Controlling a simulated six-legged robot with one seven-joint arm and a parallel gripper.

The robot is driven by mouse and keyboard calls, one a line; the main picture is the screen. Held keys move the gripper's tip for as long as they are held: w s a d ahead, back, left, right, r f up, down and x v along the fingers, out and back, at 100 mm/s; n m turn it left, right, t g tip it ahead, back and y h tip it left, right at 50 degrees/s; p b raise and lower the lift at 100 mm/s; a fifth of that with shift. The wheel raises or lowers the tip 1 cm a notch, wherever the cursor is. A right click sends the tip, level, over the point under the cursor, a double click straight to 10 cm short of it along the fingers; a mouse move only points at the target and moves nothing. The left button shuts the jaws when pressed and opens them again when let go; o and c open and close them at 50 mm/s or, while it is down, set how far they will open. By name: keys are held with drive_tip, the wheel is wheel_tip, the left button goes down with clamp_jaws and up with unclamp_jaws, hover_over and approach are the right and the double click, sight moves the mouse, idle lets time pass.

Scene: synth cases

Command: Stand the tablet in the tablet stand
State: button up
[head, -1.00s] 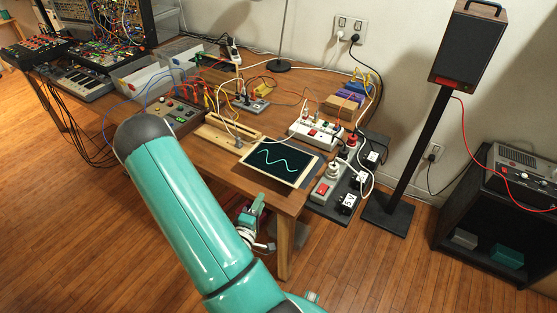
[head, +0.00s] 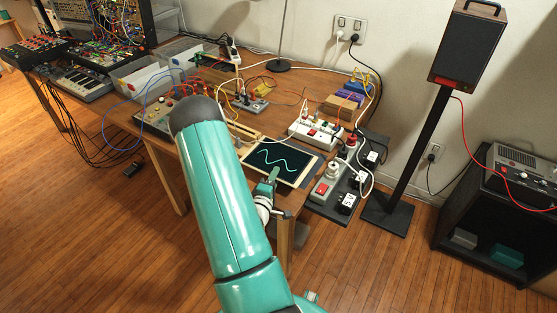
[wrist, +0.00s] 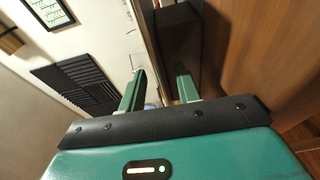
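The tablet (head: 270,157) lies nearly flat at the table's front right corner, its dark screen showing a pale wavy line. A light wooden piece with a long slot, which looks like the tablet stand (head: 243,131), lies just behind and left of it; my arm hides much of it. My gripper (head: 273,175) is at the tablet's front edge in the head view, overlapping it; I cannot tell whether they touch. In the wrist view my gripper (wrist: 161,76) has its two green fingers apart with nothing seen between them. The tablet is not recognisable there.
Synth boxes and patch cables fill the left. A speaker (head: 467,48) stands at right. Floor in front is clear.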

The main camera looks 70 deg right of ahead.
drive_tip(key=shift+w+d, duration=0.1)
drive_tip(key=shift+d, duration=0.65)
clamp_jaws()
drive_tip(key=shift+r, duration=0.15)
